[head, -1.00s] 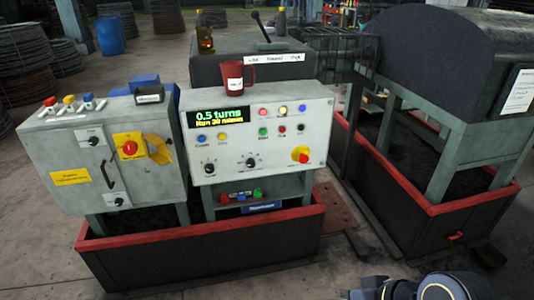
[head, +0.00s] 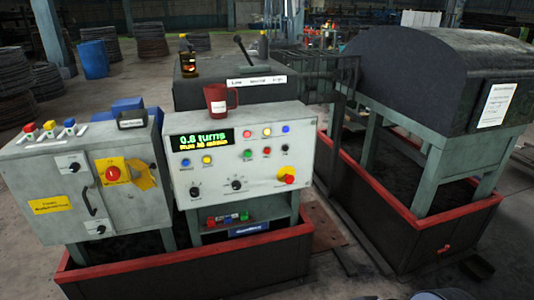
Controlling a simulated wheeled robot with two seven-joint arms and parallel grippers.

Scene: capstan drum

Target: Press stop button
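The grey control panel (head: 213,195) stands in the middle of the head view, with a lit display (head: 202,141) reading "0.8 turns" above a blurred second line. Below its row of lamps are a green button (head: 247,155), a small red button (head: 267,152) and a dark button (head: 285,149). Their labels are too small to read for certain. A large red mushroom button on a yellow base (head: 288,176) sits at the panel's lower right. Neither gripper shows; only a dark part of my arm shows at the bottom edge.
A grey cabinet (head: 40,173) with a red-and-yellow rotary switch (head: 113,174) stands left of the panel. Red-rimmed troughs (head: 180,258) lie below. A dark hooded machine (head: 430,70) stands at the right.

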